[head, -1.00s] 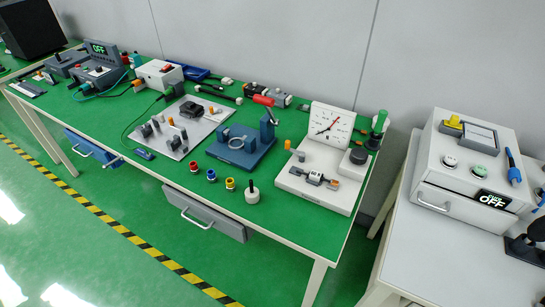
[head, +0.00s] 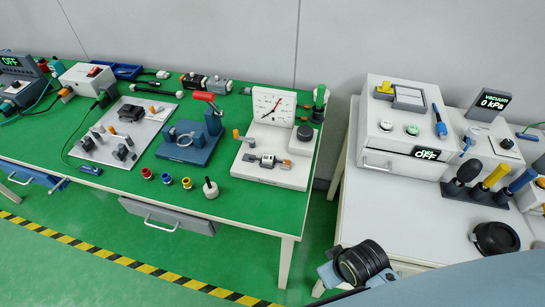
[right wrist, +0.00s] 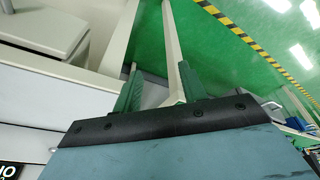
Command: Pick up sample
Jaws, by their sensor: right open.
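Nothing in view is labelled as the sample, so I cannot tell which object it is. A small metal piece with an orange end (head: 270,161) lies on the white dial-gauge stand (head: 247,172) on the green bench. My right gripper (right wrist: 160,90) shows in the right wrist view with two green fingers apart and nothing between them. Behind the fingers are a pale table edge and green floor. In the head view a black and blue-grey part of my right arm is low at the right, by the white table. My left gripper is not in view.
The green bench (head: 252,205) also holds a blue clamp fixture (head: 187,150), a grey plate and several small coloured parts. The white table (head: 390,210) at right carries an oven-like box reading OFF (head: 400,140), a vacuum display (head: 494,102) and coloured-handled tools. A gap separates the two tables.

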